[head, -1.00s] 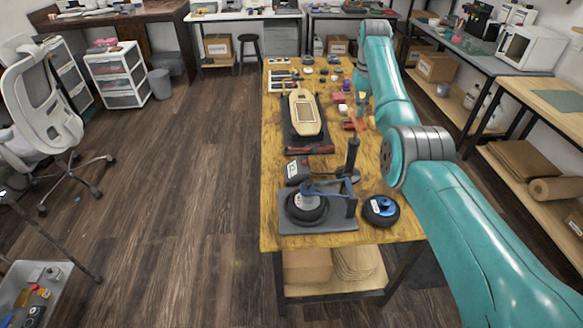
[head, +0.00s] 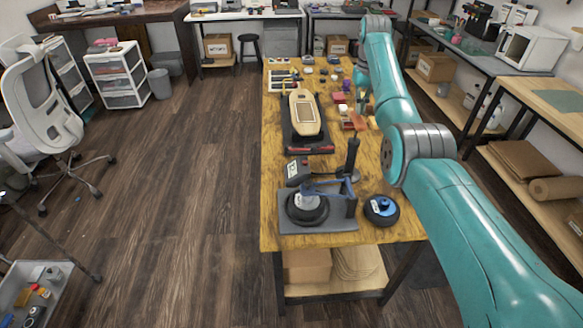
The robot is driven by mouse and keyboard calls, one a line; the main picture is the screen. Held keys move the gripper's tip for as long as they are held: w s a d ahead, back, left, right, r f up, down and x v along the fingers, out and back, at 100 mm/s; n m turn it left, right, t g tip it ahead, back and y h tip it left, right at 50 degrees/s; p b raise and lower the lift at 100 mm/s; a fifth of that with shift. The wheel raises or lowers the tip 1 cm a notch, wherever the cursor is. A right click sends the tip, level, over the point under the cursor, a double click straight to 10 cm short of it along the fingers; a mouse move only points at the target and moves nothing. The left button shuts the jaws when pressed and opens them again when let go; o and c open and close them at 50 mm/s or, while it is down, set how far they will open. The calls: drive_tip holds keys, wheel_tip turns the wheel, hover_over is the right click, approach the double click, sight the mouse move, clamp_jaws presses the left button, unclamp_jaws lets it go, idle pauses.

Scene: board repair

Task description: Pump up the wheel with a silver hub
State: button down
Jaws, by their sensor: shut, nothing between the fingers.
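A black wheel with a silver-grey hub (head: 307,203) lies flat on a dark grey base plate (head: 340,223) at the near end of the wooden table. A blue arm (head: 338,186) of the fixture reaches over beside it. A small boxy unit with a light face (head: 296,172), perhaps a gauge, stands behind the wheel. An upright black handle (head: 352,155) stands to its right. A second black wheel with a blue hub (head: 381,208) lies on the table to the right. My teal arm extends over the table's right side toward its far end; my gripper cannot be made out there.
A tan board (head: 304,113) sits in a dark holder mid-table. Several small coloured parts lie along the table's right side, by my arm. Bare wood (head: 271,190) shows along the left edge. Floor (head: 190,200) left of the table is clear. A shelf bench stands at right.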

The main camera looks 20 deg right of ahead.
drive_tip(key=shift+f, duration=4)
drive_tip(key=shift+r, duration=4)
drive_tip(key=shift+r, duration=2.5)
